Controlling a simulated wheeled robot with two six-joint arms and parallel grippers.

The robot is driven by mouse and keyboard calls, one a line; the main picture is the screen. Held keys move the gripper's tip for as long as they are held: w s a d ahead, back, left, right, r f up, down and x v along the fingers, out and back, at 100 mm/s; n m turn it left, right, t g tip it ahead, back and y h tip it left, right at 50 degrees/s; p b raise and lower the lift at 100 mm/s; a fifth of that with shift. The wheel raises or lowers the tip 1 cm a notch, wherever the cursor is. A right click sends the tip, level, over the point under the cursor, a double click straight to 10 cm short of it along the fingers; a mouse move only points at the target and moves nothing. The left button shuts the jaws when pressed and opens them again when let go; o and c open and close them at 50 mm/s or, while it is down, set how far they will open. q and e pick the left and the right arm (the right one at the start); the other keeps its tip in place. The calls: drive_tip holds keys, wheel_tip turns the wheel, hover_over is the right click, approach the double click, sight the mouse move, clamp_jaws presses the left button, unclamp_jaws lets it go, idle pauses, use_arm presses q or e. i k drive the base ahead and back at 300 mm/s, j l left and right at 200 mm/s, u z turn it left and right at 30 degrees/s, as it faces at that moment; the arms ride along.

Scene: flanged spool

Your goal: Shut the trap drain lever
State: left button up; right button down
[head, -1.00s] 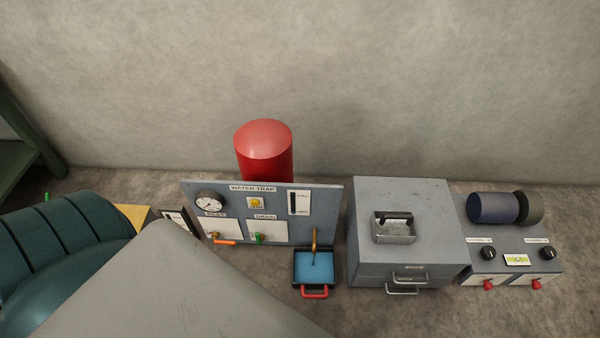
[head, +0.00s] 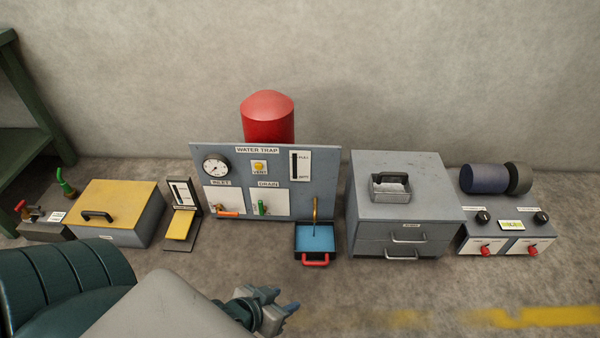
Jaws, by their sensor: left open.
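The grey water trap panel (head: 325,168) stands against the wall, with a red tank (head: 268,120) behind it. The green drain lever (head: 262,208) sits on the white plate under the DRAIN label and looks roughly vertical. The orange inlet lever (head: 228,213) lies about horizontal on the plate to its left. A brass-coloured spout (head: 316,208) is above a black tray with blue inside (head: 314,237). My left gripper (head: 282,300) is open and empty, in front of and below the panel, apart from the drain lever. My right gripper is not in view.
A yellow-topped box (head: 127,200) and a small stand with a yellow plate (head: 181,225) are left of the panel. A grey drawer cabinet (head: 405,205) and a switch box (head: 508,240) are to the right. The floor in front right is clear.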

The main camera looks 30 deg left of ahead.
sight(262, 209)
drive_tip(key=u, duration=1.45)
drive_tip(key=j+u, duration=0.1)
drive_tip(key=k+j, duration=0.05)
drive_tip(key=j, duration=0.05)
